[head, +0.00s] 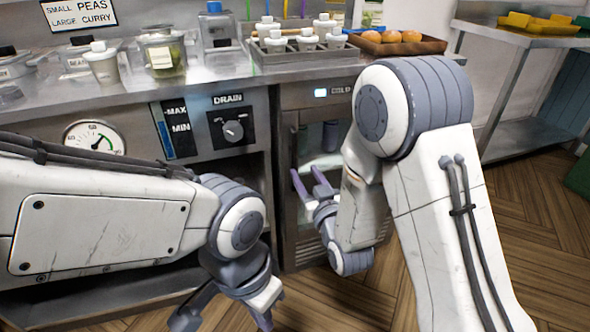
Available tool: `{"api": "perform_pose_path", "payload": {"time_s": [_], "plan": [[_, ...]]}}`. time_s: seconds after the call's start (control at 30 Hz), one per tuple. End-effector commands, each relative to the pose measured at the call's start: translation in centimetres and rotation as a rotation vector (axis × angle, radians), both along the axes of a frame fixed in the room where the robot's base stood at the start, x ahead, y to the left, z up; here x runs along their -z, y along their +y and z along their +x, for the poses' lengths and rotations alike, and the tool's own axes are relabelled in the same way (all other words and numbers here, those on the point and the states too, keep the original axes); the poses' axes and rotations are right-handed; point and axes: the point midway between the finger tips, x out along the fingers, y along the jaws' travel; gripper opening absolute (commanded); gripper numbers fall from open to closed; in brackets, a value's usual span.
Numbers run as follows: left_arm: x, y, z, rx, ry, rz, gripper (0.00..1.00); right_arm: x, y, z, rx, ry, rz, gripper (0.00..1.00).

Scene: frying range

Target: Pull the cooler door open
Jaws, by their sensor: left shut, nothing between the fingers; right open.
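The cooler (318,106) is a steel unit under the counter, with a lit display and the label COLD. Its door (290,222) has a steel frame around a glass window and looks closed. A dark upright bar, apparently the handle, runs by the door's left edge. My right arm hides the door's right side.
Left of the cooler are a drain knob (233,128), a level gauge (167,130) and a round dial (94,137). The counter above holds tubs, cups in a rack and a tray of buns (401,44). Open wooden floor (520,215) lies at right.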

Motion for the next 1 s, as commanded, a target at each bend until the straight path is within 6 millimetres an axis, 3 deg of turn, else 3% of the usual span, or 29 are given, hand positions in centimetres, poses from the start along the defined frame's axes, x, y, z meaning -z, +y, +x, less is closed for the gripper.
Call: {"api": "perform_pose_path", "payload": {"time_s": [0.03,0.17,0.3,0.53,0.97,1.0], "plan": [[1.6,0.0,0.0,0.000,0.000,0.000,0.00,0.6,0.0,0.1,0.000,-0.006,0.002,0.50],[3.5,0.0,0.0,0.000,0.000,0.000,0.00,0.5,0.1,0.2,0.000,-0.006,0.001,0.50],[3.0,0.0,0.0,0.000,0.000,0.000,0.00,0.0,1.1,3.4,0.000,-0.002,0.000,0.50],[3.4,0.0,0.0,0.000,0.000,0.000,0.00,0.0,2.1,6.7,0.000,-0.001,-0.001,0.50],[3.5,0.0,0.0,0.000,0.000,0.000,0.00,-0.1,2.5,7.7,0.000,0.001,0.000,0.50],[3.5,0.0,0.0,0.000,0.000,0.000,0.00,-0.1,2.5,7.7,0.000,0.001,0.000,0.42]]}}
